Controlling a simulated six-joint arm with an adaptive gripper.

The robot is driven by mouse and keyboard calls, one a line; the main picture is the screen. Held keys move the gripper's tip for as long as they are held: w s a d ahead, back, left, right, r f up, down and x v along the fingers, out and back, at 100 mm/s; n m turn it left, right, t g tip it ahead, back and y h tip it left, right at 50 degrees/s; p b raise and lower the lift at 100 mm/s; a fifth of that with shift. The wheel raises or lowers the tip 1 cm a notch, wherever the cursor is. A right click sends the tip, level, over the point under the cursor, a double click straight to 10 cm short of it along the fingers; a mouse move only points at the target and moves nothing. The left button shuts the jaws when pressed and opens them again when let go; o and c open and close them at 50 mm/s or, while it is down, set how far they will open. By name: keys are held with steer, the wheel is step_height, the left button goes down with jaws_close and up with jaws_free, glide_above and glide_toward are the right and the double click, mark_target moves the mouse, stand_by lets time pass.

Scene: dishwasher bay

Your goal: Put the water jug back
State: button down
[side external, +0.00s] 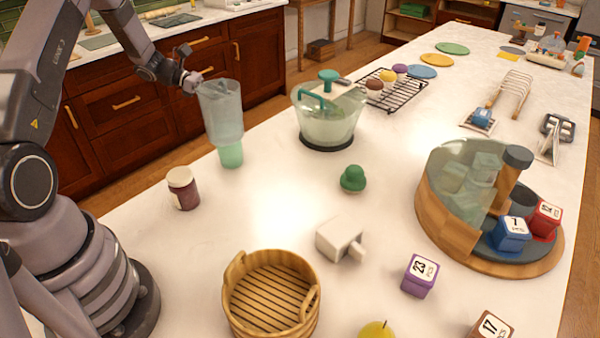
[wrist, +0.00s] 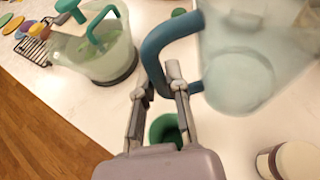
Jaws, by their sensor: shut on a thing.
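The water jug (side external: 222,112) is a tall, translucent grey-blue vessel, held up over the left edge of the white counter. In the wrist view the jug (wrist: 245,75) fills the upper right, with its blue-teal handle (wrist: 158,45) toward me. My gripper (side external: 190,82) is at the jug's upper left in the side view, shut on the handle. The fingers (wrist: 160,82) meet the handle in the wrist view. A mint-green cup (side external: 230,155) stands directly below the jug in the side view; whether they touch I cannot tell.
A maroon-and-white cup (side external: 183,188) stands near the counter's left edge. A glass bowl with a teal lid knob (side external: 328,118) is right of the jug. A wooden basket (side external: 271,295), a green lump (side external: 353,179) and a round wooden tray (side external: 445,225) occupy the counter.

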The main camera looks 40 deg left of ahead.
steer(key=s+d+r+m+g+h, duration=0.25)
steer(key=s+d+m+g, duration=0.25)
steer(key=s+d, duration=1.15)
steer(key=shift+y, duration=0.25)
steer(key=shift+w+d+f, duration=0.35)
steer(key=shift+w+f, duration=2.3)
steer(key=shift+f, duration=0.3)
steer(key=shift+w+d+f, duration=0.4)
steer(key=shift+w+f, duration=2.25)
steer(key=shift+f, duration=0.35)
steer(key=shift+w+d+f, duration=0.35)
steer(key=shift+w+f, duration=2.3)
steer(key=shift+f, duration=0.3)
steer(key=shift+f, duration=0.15)
steer(key=c, duration=1.1)
jaws_free()
